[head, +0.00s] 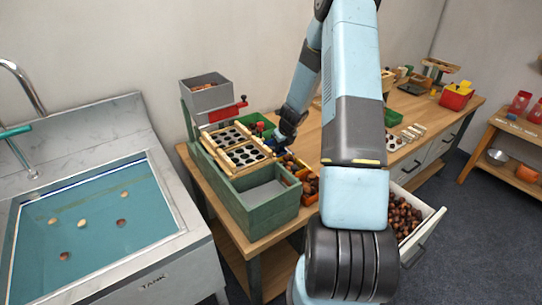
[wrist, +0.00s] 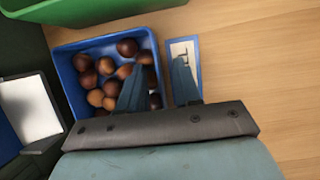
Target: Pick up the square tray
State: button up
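A blue square tray (wrist: 66,92) holding several brown chestnuts (wrist: 105,72) lies on the wooden bench in the wrist view. My gripper (wrist: 159,66) is open above the tray's right side. Its left finger is over the chestnuts inside the tray, and its right finger is outside, over a white label card. The tray's right wall lies between the fingers; whether they touch it I cannot tell. In the head view my gripper (head: 282,143) is low over the bench, beside the green sorting stand, and it hides most of the tray.
A green bin (wrist: 95,10) lies just beyond the tray. The label card (wrist: 185,50) is on its right, with bare wood further right. In the head view the green sorting stand (head: 262,222) is left of my gripper, and an open drawer (head: 432,222) of chestnuts juts out at right.

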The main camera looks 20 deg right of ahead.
jog(key=shift+f, duration=0.25)
dwell(0.3)
grip_shut()
jog(key=shift+w, duration=0.1)
dwell(1.2)
